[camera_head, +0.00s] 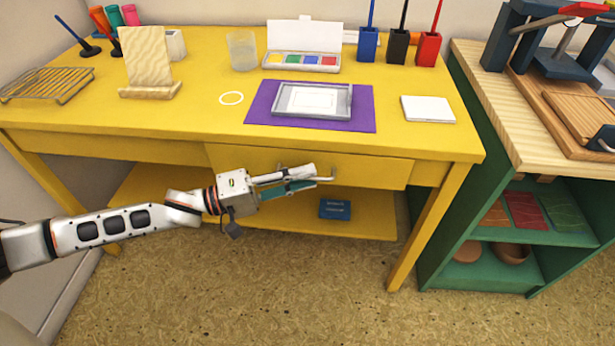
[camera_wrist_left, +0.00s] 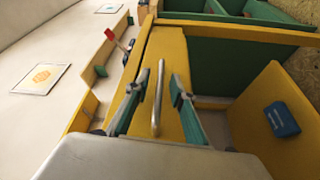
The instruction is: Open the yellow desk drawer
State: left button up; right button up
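The yellow desk (camera_head: 190,75) has a drawer under its top. The drawer front (camera_head: 375,172) looks flush with the desk, so the drawer appears shut. My left gripper (camera_head: 302,180) is in front of the drawer front, at its handle. In the left wrist view, the silver bar handle (camera_wrist_left: 157,100) lies between the two parted fingers of my left gripper (camera_wrist_left: 157,106), with gaps on both sides. In the head view the fingers hide most of the handle. My right gripper is not in view.
A blue box (camera_head: 335,209) lies on the desk's lower shelf. On top are a purple mat (camera_head: 365,108) with a grey tray, an inkpad set (camera_head: 302,62) and stamp holders. A green shelf unit (camera_head: 475,250) stands at right. The floor in front is clear.

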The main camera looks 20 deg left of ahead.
pick_arm(q)
jog(key=shift+w+d, duration=0.25)
jog(key=shift+d, duration=0.05)
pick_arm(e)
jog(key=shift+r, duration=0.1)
pick_arm(q)
grip_shut()
jog(key=shift+s+r, duration=0.1)
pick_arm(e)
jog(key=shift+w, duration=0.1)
